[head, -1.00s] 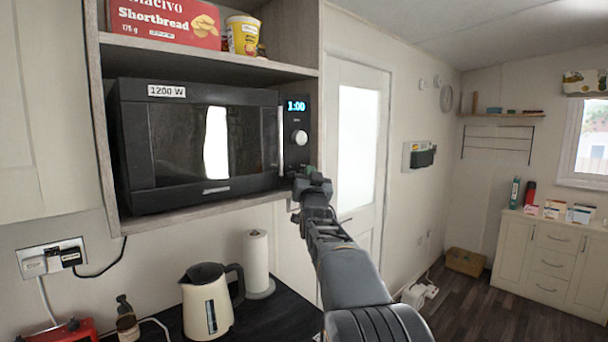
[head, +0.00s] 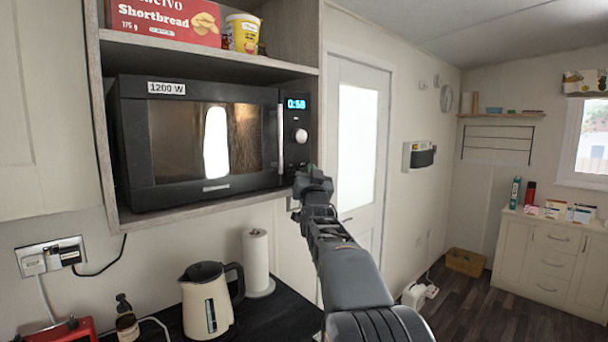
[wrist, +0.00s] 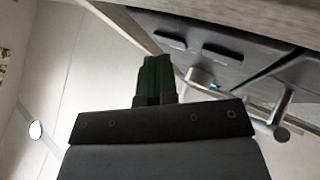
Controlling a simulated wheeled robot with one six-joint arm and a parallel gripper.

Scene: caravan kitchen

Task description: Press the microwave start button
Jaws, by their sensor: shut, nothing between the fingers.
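My gripper (head: 308,170) is at the lower end of this panel, below the knob. It hides that part, so I cannot make out the start button or tell whether I touch it.
The cabinet shelf edge (head: 205,208) runs just under the microwave. Below stand a cream kettle (head: 207,305) and a paper roll (head: 257,262) on the dark counter. A white door (head: 357,150) is to the right of the cabinet.

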